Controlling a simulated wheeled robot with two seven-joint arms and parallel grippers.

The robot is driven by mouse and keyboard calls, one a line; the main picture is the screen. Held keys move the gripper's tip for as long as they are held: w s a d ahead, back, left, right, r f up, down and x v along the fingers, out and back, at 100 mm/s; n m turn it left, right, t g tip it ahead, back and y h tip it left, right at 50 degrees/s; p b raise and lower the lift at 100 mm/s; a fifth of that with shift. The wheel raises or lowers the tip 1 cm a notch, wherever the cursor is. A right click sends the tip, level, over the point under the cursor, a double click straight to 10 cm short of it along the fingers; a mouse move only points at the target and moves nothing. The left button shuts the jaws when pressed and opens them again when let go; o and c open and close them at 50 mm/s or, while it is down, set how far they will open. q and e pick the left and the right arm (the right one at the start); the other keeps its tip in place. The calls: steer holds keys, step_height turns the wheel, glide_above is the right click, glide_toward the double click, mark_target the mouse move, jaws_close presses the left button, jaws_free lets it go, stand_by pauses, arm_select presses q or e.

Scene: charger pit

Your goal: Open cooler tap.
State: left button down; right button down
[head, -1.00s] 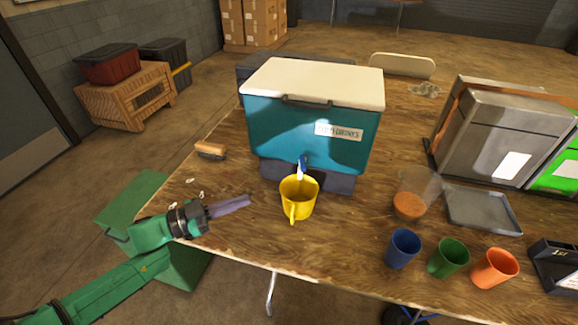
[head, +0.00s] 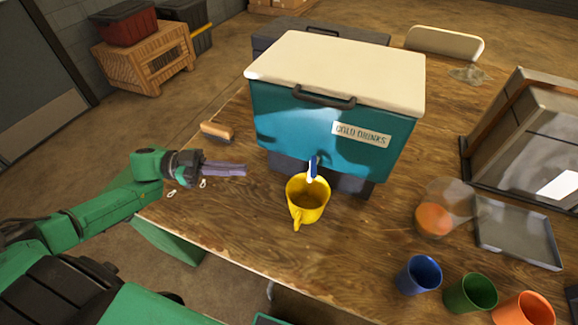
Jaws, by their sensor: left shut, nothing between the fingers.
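The teal cooler (head: 290,125) with a white lid and a "COLD DRINKS" label stands on a dark base on the wooden table. Its tap (head: 312,168), with a blue lever and a white spout, sticks out low on the front face. A yellow mug (head: 306,204) stands upright below the tap, its handle toward me; the part of it that shows inside looks empty. My left gripper (head: 243,170) is shut and empty, to the left of the mug and tap and apart from both. My right gripper is not in view.
A brush (head: 217,132) lies on the table left of the cooler. Blue (head: 419,274), green (head: 470,293) and orange (head: 523,309) cups stand at the front right. A clear pitcher (head: 446,207) with orange contents and a grey tray (head: 517,232) are to the right.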

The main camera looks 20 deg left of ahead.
mark_target(313, 169)
arm_select(q)
steer(key=p+x, duration=0.3)
steer(key=x, duration=1.1)
steer(key=shift+w, duration=0.25)
steer(key=shift+p, duration=0.35)
